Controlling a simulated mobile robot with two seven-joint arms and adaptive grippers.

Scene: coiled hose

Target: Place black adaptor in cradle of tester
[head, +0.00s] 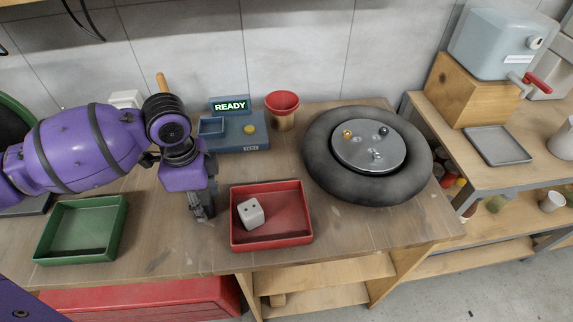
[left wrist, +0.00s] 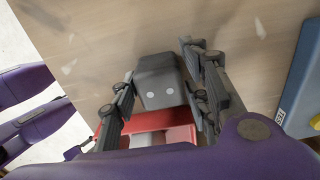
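The black adaptor (left wrist: 160,80) is a dark grey block with two pale dots on one face. In the head view my left gripper (head: 203,212) points down, low over the bench just left of the red tray; the adaptor is mostly hidden there. The blue tester (head: 236,142) stands behind it, its sign reading READY, with a square cradle (head: 211,126) that looks empty and a yellow button (head: 249,129). My right gripper is out of view.
A red tray (head: 240,242) holding a white cube (head: 250,213) is close to my left gripper. A green tray (head: 48,252) lies left. A red cup (head: 283,105) stands beside the tester.

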